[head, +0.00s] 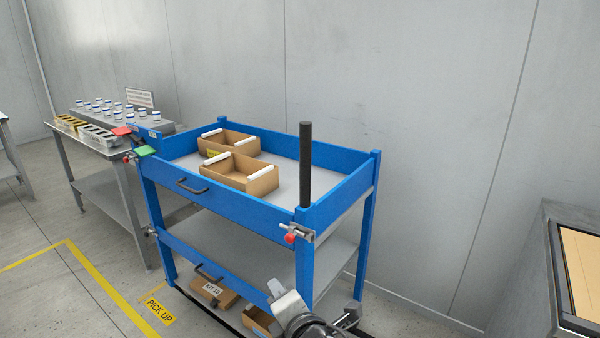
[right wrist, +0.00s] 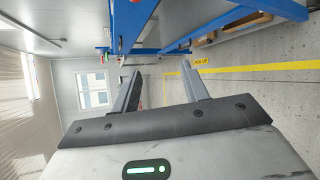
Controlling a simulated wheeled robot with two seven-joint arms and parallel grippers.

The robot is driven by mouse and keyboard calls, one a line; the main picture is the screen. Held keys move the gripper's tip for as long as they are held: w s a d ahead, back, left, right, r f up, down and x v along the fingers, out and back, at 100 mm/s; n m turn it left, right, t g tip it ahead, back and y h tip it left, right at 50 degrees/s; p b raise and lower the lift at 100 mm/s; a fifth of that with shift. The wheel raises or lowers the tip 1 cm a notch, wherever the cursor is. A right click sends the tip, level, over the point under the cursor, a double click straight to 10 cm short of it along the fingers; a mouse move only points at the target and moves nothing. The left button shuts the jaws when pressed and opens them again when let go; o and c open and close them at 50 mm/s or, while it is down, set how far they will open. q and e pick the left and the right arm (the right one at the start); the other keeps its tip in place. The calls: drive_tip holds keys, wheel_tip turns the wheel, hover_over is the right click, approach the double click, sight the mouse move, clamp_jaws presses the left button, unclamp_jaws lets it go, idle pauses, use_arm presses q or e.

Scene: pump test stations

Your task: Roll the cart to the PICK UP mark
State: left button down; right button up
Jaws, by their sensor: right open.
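The blue cart (head: 245,205) stands in the middle of the head view, with a top tray and a lower shelf. A black upright handle (head: 306,165) rises from its near right corner. The yellow PICK UP mark (head: 159,311) lies on the floor left of the cart, by a yellow line; it also shows in the right wrist view (right wrist: 296,65). My right gripper (right wrist: 160,68) is open with nothing between its fingers. In the head view, part of my arm shows low beside the cart's near right leg, apart from the handle. My left gripper is out of view.
Cardboard boxes (head: 248,175) sit on the cart's top tray, and others lie low under the shelf. A grey wall is close behind the cart. A grey bench (head: 545,270) stands at right. Floor at left is clear.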

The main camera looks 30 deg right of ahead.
drive_tip(key=w+d+r+n+t+h+p, duration=0.1)
drive_tip(key=w+d+r+n+h, duration=0.15)
drive_tip(key=r, duration=0.25)
drive_tip(key=w+d+r+n+h, duration=0.2)
drive_tip(key=r+n, duration=0.1)
drive_tip(key=r, duration=0.2)
drive_tip(key=n+h, duration=0.3)
drive_tip(key=n, duration=0.1)
approach(305, 162)
drive_tip(key=x, duration=1.1)
drive_tip(key=shift+w+d+p, duration=0.1)
drive_tip(key=shift+w+p, duration=0.05)
drive_tip(key=shift+p, duration=0.25)
